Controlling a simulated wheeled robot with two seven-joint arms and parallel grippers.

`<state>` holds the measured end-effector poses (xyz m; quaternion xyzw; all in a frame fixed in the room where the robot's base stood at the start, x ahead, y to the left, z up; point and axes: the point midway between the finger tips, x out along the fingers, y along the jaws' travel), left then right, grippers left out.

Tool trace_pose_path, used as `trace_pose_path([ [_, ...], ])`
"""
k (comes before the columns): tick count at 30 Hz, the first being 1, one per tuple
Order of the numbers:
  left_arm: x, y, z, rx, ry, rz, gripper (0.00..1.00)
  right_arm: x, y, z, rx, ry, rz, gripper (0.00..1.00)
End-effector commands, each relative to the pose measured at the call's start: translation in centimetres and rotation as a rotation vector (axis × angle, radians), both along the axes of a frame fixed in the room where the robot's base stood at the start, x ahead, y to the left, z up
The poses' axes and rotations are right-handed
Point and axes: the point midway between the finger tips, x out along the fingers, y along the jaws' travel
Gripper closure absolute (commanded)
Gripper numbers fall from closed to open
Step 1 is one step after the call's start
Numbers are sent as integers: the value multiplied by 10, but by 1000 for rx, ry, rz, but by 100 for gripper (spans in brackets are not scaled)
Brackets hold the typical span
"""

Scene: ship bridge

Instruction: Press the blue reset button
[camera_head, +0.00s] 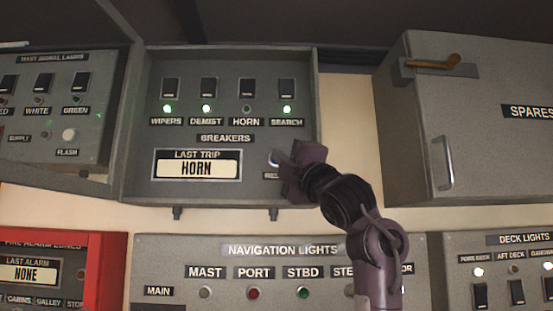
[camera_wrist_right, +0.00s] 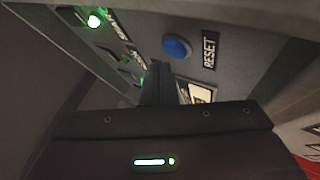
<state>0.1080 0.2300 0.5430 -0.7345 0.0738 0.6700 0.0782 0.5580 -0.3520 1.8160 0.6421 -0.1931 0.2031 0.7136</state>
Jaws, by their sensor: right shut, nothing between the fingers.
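The blue reset button (camera_wrist_right: 177,48) is round and sits beside a RESET label (camera_wrist_right: 209,51) in the right wrist view. My right gripper is shut and empty, close in front of the panel by the button. In the wrist view its fingers (camera_wrist_right: 158,85) are just below the button; I cannot tell whether they touch the panel. My left gripper is not in view.
The panel's WIPERS, DEMIST and SEARCH lamps are green; the HORN lamp (camera_head: 247,109) is dark. A display (camera_head: 197,168) reads LAST TRIP HORN. The panel sits in a raised frame. A SPARES cabinet (camera_head: 480,110) stands right, a navigation lights panel (camera_head: 240,285) below.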

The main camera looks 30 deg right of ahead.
Motion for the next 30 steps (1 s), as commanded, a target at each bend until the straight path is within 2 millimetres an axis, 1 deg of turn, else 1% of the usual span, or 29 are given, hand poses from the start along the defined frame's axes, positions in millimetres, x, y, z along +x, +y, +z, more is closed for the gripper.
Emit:
trace_pose_path([
  [17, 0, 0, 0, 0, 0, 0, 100, 0, 0, 0, 0, 0, 0, 100],
  [24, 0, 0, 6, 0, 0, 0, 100, 5, -4, 1, 0, 1, -2, 100],
  [30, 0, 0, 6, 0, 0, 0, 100, 7, -5, 0, 0, 0, 0, 100],
])
